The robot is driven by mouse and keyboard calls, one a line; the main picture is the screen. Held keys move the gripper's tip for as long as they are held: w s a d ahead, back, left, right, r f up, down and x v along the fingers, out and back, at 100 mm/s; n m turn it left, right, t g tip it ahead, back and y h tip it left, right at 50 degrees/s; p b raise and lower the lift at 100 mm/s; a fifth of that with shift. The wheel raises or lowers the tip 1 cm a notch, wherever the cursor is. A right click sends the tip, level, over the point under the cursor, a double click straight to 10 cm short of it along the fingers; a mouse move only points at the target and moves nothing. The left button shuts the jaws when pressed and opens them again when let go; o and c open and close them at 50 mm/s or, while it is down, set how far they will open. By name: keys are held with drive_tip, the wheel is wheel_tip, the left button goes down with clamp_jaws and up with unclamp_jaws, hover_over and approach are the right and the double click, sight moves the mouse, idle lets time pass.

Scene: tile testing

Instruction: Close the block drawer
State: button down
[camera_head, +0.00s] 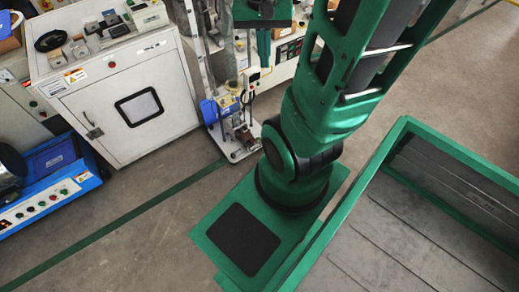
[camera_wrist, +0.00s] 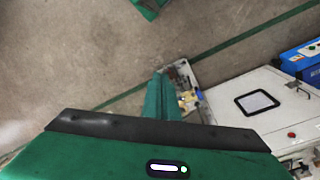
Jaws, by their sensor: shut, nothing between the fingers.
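I cannot clearly make out the block drawer in either view. My gripper (camera_head: 264,62) hangs fingers-down at the top middle of the head view, in front of a white bench (camera_head: 290,50) with a dark control strip. In the wrist view, its green fingers (camera_wrist: 160,78) are together and empty, pointing down over a small stand. The gripper touches nothing that I can see. My arm and gripper hide part of the white bench behind them.
A white cabinet (camera_head: 165,72) with a dark window stands to the left, small items on top. A wheeled stand (camera_head: 236,135) with tall posts is beside it. A blue machine (camera_head: 50,170) sits at far left. The floor (camera_head: 120,195) in front is clear.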

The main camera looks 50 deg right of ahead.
drive_tip(key=w+d+f+m, duration=0.4)
drive_tip(key=w+d+f, duration=0.15)
drive_tip(key=f, duration=0.35)
drive_tip(key=w+d+f+m, duration=0.4)
drive_tip(key=d+f, duration=0.2)
drive_tip(key=f, duration=0.4)
drive_tip(key=w+d+f+m, duration=0.4)
drive_tip(key=d+f+m, duration=0.15)
drive_tip(key=f, duration=0.35)
drive_tip(key=s+a+f+m+t, duration=0.1)
drive_tip(key=s+f+m, duration=0.4)
drive_tip(key=f, duration=1.4)
drive_tip(key=a+f+m+t, duration=0.2)
drive_tip(key=f+m, duration=0.8)
drive_tip(key=f, duration=1)
drive_tip(key=w+x, duration=0.2)
drive_tip(key=x, duration=1)
drive_tip(key=shift+w+d+r, duration=0.3)
drive_tip(key=shift+w+r, duration=0.05)
drive_tip(key=shift+r, duration=0.05)
drive_tip(key=shift+w+d, duration=0.1)
